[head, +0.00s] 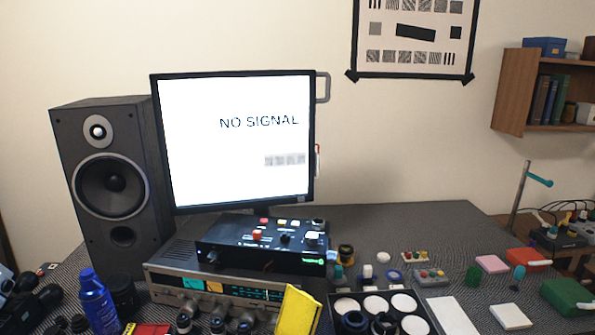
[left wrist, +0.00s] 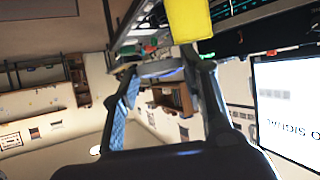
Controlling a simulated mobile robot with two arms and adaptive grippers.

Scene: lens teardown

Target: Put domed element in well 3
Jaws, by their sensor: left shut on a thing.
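In the left wrist view, my left gripper (left wrist: 163,70) is shut on a thin, pale, glassy disc (left wrist: 158,69) with a bluish edge, held between the fingertips. It looks like the domed element, but its dome cannot be made out. A black tray (head: 333,297) with round white wells stands at the bottom right of centre in the head view. Black rings (head: 353,321) sit at its front, and the frame cuts it off. I see no number that marks well 3. Neither gripper can be made out in the head view.
A yellow upright item (head: 298,312) stands left of the tray and shows in the left wrist view (left wrist: 189,20). A receiver (head: 225,288) and black control box (head: 262,243) stand before the monitor (head: 235,140). A blue spray can (head: 97,303) stands left. A white pad (head: 452,315) lies right.

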